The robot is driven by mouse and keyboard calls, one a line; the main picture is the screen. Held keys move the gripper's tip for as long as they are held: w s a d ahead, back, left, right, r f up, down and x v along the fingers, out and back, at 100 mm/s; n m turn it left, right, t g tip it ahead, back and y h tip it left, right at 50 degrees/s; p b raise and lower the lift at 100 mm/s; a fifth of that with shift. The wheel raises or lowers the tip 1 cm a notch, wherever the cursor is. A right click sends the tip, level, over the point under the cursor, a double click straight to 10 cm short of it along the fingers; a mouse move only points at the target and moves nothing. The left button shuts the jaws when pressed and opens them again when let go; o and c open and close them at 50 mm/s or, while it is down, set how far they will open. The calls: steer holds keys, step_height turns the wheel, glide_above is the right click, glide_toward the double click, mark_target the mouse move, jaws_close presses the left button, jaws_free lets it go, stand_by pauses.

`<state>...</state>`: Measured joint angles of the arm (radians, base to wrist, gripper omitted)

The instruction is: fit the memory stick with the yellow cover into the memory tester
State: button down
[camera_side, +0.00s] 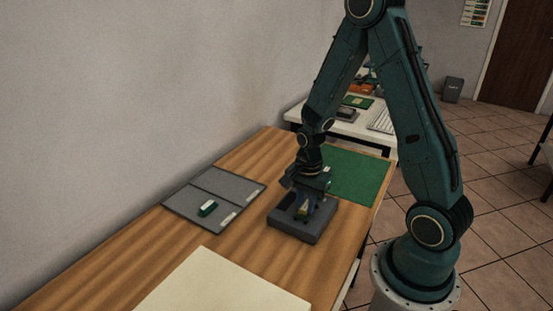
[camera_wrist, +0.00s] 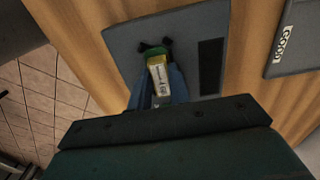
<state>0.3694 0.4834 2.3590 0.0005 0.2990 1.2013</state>
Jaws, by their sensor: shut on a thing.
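The memory stick with the yellow cover (camera_side: 303,211) is between the fingers of my gripper (camera_side: 304,206), over the grey memory tester (camera_side: 288,224). In the wrist view, my gripper (camera_wrist: 161,82), with blue fingers, is shut on the stick (camera_wrist: 158,73). Its yellow cover carries a white label, and a green part shows at the far end. That end is close to a small black fitting (camera_wrist: 147,46) on the tester (camera_wrist: 121,38). I cannot tell whether the stick's end touches or enters the fitting. A dark rectangle (camera_wrist: 211,66) lies on the tester to the right of the stick.
A grey two-part tray (camera_side: 222,184) left of the tester holds a green and white stick (camera_side: 207,208). Its label shows in the wrist view (camera_wrist: 287,38). A green mat (camera_side: 358,174) lies behind the tester, and a cream sheet (camera_side: 215,285) in front.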

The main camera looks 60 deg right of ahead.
steer(key=shift+f, duration=0.45)
stand_by(0.6)
steer(key=c, duration=1.2)
jaws_free()
steer(key=shift+c, duration=0.2)
step_height(320, 180, up, 14)
steer(key=shift+r, duration=2.9)
